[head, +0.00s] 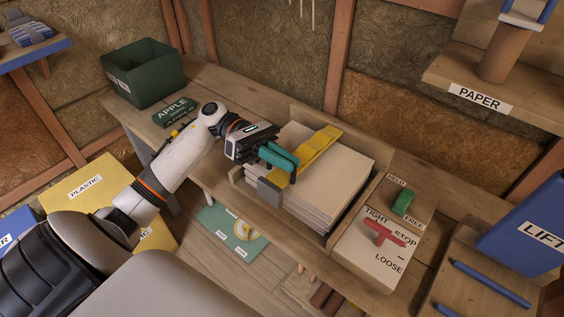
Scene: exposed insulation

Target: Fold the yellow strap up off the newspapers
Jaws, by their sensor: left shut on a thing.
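The yellow strap (317,148) runs across the top of a stack of pale newspapers (345,170), from the back edge towards the front left. A grey block (270,193) is at its front end. My left gripper (293,164) reaches in from the left, and its teal fingers are shut on the strap near the front left of the stack. The fingers hide part of the strap there. The strap's far part lies over the papers; I cannot tell how far the held part is lifted. My right gripper is not in view.
Right of the stack, a panel holds a green knob (403,202) and a red handle (384,232). A blue box marked LIFT (528,225) stands at right. A dark green bin (143,75) and an APPLE sign (173,112) are at the bench's left end.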

